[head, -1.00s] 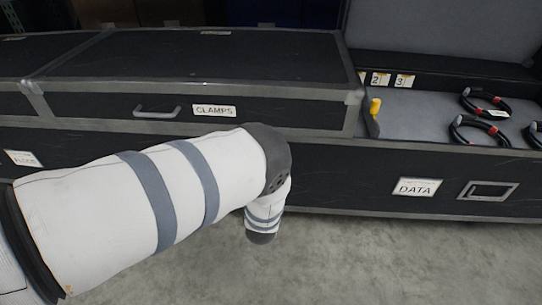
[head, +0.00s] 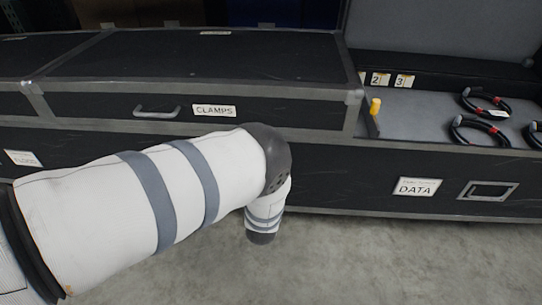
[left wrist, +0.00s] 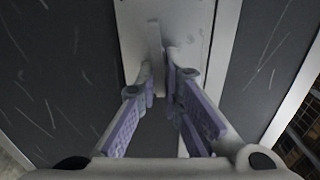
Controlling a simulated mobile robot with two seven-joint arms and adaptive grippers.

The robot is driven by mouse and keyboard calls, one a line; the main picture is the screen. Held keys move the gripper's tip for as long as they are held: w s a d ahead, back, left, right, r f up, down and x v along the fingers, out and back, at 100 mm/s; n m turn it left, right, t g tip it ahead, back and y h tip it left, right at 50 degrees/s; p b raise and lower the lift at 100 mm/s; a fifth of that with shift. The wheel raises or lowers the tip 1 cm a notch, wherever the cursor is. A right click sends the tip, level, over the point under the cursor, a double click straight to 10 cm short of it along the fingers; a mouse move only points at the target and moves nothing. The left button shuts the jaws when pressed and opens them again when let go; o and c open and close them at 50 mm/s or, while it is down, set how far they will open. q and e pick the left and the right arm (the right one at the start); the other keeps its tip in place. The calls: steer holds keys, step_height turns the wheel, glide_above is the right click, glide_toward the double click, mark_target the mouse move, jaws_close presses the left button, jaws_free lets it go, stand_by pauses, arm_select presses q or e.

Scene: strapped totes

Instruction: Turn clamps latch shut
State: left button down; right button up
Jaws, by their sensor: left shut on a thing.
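The black CLAMPS tote (head: 199,65) has its lid down and a grey handle and CLAMPS label (head: 213,111) on its front. In the left wrist view a pale latch plate (left wrist: 190,22) is fixed to a dark panel. A thin upright latch lever (left wrist: 155,42) stands out from it. My left gripper (left wrist: 160,78) has its purple-padded fingers on either side of the lever's near end, closed on it. In the head view my left arm crosses in front of the tote, and its gripper is hidden. My right gripper is not in view.
The open DATA tote (head: 367,168) at right holds several coiled black cables (head: 480,132) and number cards (head: 404,81). A yellow-topped lever (head: 375,107) stands at its left edge. Grey floor (head: 390,260) in front is clear.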

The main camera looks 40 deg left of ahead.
arm_select(q)
steer(key=c, duration=1.8)
jaws_free()
steer(key=shift+s+f, duration=0.15)
steer(key=shift+f, duration=0.25)
steer(key=shift+o, duration=0.2)
steer(key=shift+r, duration=0.15)
steer(key=v, duration=1.2)
steer(key=shift+a, duration=0.1)
